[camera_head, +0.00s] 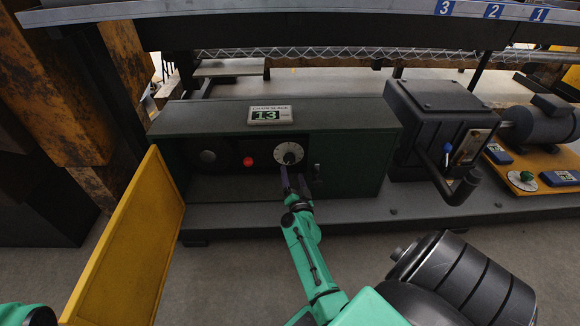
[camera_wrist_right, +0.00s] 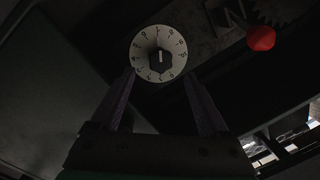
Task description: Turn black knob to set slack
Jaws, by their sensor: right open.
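The black knob (camera_head: 290,158) sits on a round white numbered dial (camera_head: 289,150) inside the open green cabinet. In the right wrist view the knob (camera_wrist_right: 160,61) shows a white mark pointing up the picture, with figures around it on the dial (camera_wrist_right: 172,38). My right gripper (camera_head: 294,180) is just in front of and below the dial. In the right wrist view its two fingers (camera_wrist_right: 158,76) are spread, one to each side below the knob, with nothing between them. Whether they touch the dial is unclear. My left gripper does not show.
A green display (camera_head: 267,115) on the cabinet top reads 13. A red button (camera_head: 248,162) and a dark round fitting (camera_head: 208,156) are left of the dial. The yellow door (camera_head: 130,245) stands open at left.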

